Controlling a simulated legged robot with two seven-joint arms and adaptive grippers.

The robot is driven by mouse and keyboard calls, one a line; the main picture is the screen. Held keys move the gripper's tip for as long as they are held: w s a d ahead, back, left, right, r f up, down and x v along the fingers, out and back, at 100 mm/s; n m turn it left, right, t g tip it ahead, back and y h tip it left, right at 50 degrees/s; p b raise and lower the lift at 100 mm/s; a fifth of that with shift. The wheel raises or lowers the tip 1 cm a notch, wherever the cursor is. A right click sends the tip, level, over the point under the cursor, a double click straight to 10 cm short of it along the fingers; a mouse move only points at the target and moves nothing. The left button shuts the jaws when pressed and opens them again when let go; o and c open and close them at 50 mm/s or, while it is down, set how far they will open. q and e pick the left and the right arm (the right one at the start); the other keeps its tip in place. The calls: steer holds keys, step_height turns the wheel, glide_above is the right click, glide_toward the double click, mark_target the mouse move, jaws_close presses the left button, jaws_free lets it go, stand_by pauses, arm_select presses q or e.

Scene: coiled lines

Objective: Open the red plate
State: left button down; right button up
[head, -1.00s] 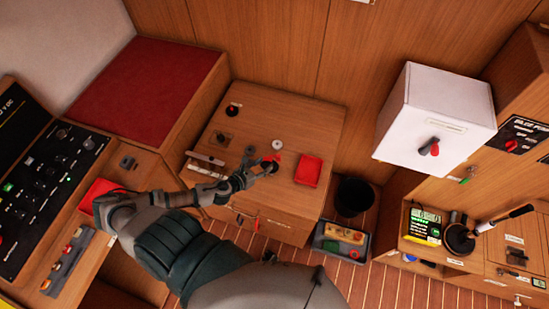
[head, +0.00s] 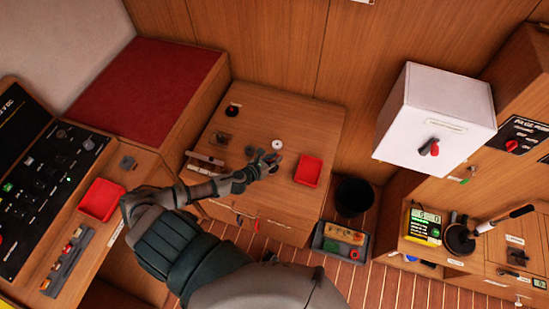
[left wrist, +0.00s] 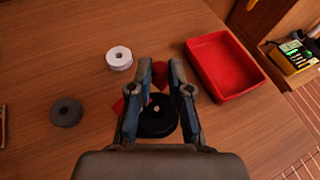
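A small red piece, which I take for the red plate (left wrist: 160,75), shows in the left wrist view between my left fingertips. Red also shows beside both fingers. A round black disc (left wrist: 158,118) sits close to it, between the fingers and partly hidden by them. My left gripper (left wrist: 161,68) is over these, its fingers apart on either side. In the head view my left gripper (head: 272,161) is low over the wooden cabinet top and hides the red piece and the black disc. My right gripper is not in view.
A red tray (left wrist: 226,66) lies right of the gripper. A white roll (left wrist: 119,58) and a grey disc (left wrist: 66,112) lie left of it.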

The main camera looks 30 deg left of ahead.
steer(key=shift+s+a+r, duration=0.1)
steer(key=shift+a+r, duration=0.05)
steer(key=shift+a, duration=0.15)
